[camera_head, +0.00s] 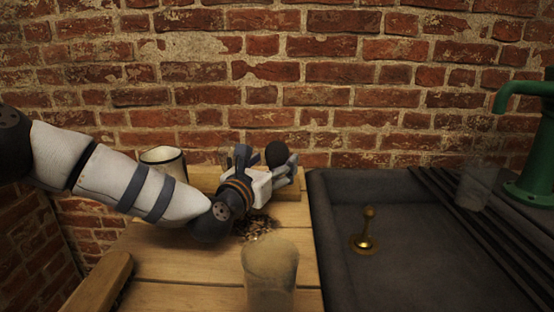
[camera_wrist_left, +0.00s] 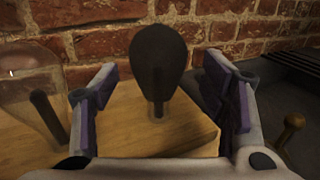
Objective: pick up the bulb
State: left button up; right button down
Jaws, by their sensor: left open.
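The bulb (camera_wrist_left: 158,58) is dark and rounded, with a thin stem below, and looks upright over a wooden block (camera_wrist_left: 135,128) in the left wrist view. In the head view the bulb (camera_head: 277,152) shows as a dark round shape by the fingers. My left gripper (camera_head: 267,165) is open, its fingers on either side of the bulb. In the left wrist view my left gripper (camera_wrist_left: 160,78) shows a gap on both sides of the bulb. Whether the stem rests on the block is unclear. My right gripper is out of view.
A white mug (camera_head: 164,160) stands behind my left arm. A cloudy glass jar (camera_head: 270,275) stands at the table's front, near a crumb pile (camera_head: 254,226). A dark sink (camera_head: 425,265) holds a brass piece (camera_head: 367,232); a green pump (camera_head: 535,165) and faint glass (camera_head: 475,186) are right.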

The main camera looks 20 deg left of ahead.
aim_at(272, 161)
pick_arm(q)
jog(key=w, duration=0.3)
jog(key=shift+d+r, duration=0.15)
jog(key=c, duration=1)
jog(key=shift+o, duration=0.2)
notch_tip(272, 161, up, 10)
